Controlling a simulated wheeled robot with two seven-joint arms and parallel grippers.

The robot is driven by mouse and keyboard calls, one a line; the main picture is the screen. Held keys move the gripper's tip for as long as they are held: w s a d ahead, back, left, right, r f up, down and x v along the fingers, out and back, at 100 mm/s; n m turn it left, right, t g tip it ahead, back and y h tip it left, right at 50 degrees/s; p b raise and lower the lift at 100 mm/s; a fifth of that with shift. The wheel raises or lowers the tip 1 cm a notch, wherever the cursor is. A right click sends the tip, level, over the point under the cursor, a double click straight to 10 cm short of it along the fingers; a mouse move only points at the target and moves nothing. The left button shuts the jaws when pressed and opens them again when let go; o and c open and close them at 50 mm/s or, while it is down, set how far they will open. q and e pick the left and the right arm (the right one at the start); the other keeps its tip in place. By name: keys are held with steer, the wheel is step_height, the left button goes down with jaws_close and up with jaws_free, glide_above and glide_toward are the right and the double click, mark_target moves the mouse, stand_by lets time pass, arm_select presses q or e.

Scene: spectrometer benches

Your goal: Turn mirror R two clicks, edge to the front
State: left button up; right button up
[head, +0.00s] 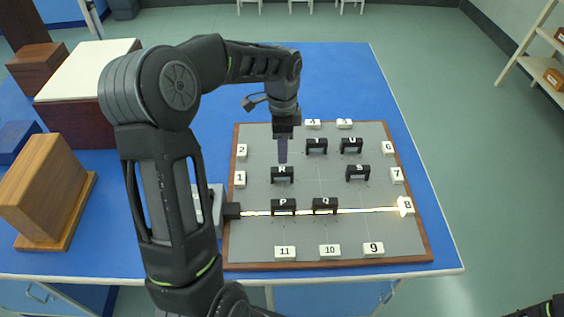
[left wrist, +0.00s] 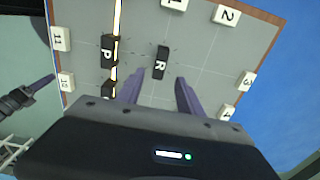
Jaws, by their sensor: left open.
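Mirror R (head: 282,174) is a black block lettered R on the grey board, its long side running left to right in the head view. It also shows in the left wrist view (left wrist: 161,62). My left gripper (head: 283,158) points down above the board, just behind mirror R in the head view. In the left wrist view my left gripper (left wrist: 161,79) is open and empty, its purple fingers spread either side of the lower end of R. I see no contact with R. My right gripper (left wrist: 40,84) shows partly at the left of that view, its opening unclear.
The grey board (head: 255,240) also bears black blocks P (head: 283,207), Q (head: 325,205), S (head: 357,172), T (head: 317,146) and U (head: 351,145). White numbered blocks line its edges. A bright beam runs past P and Q to block 8 (head: 405,206). Wooden boxes (head: 45,190) stand left.

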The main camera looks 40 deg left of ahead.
mark_target(282, 169)
arm_select(q)
steer(key=shift+f, duration=0.1)
step_height(282, 169, down, 8)
steer(key=shift+r+p, duration=0.15)
steer(key=shift+p, duration=0.6)
jaws_close()
